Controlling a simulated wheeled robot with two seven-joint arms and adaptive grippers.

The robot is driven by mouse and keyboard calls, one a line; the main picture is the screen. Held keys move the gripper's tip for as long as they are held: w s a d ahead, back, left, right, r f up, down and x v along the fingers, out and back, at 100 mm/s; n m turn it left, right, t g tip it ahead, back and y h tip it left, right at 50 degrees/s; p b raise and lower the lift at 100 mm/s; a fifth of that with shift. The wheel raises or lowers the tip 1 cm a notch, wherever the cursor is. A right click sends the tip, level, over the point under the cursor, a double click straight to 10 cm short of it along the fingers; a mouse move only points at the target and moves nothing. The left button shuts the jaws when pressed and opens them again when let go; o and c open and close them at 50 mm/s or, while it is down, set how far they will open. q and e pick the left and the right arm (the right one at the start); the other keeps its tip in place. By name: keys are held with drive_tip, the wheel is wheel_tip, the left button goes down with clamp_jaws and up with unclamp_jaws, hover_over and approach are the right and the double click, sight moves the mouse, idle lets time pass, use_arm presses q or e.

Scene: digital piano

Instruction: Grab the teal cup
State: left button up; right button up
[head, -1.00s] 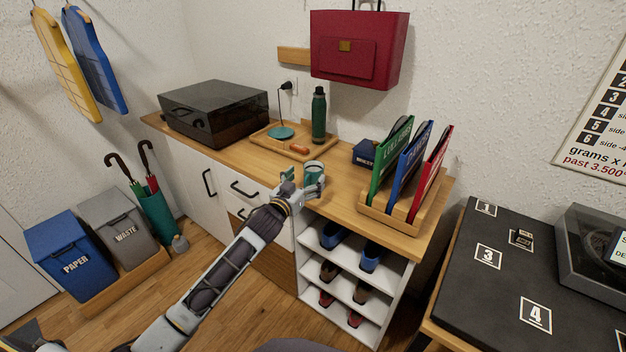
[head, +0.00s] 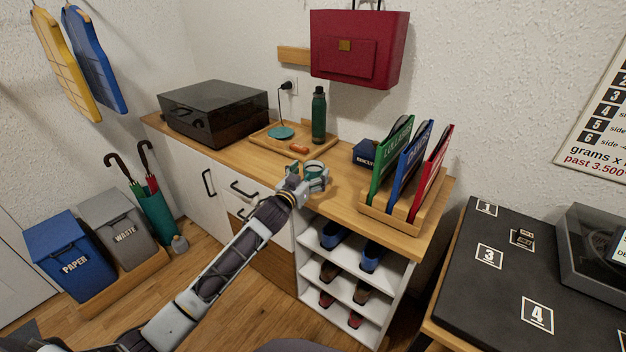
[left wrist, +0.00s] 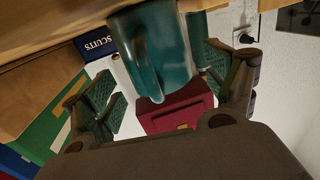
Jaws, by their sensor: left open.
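The teal cup (head: 315,168) stands upright near the front edge of the wooden cabinet top, just ahead of my left gripper. My left gripper (head: 306,178) is open, with its fingers around the cup's sides. In the left wrist view, which looks upside down, the teal cup (left wrist: 155,50) sits between the two spread green-padded fingers of the gripper (left wrist: 165,84). A gap shows on the left side; on the right the cup lies close to the finger, and I cannot tell if they touch. My right gripper is not in view.
A wooden tray (head: 262,141) with a green bottle (head: 318,115) stands behind the cup. A dark case (head: 213,112) stands at the left.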

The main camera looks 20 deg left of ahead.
use_arm(q)
drive_tip(key=shift+w+d, duration=0.15)
drive_tip(key=shift+w, duration=1.05)
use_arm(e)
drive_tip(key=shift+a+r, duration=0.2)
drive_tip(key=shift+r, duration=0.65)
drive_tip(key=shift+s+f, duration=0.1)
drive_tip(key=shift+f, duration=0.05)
use_arm(q)
drive_tip(key=c, duration=1.2)
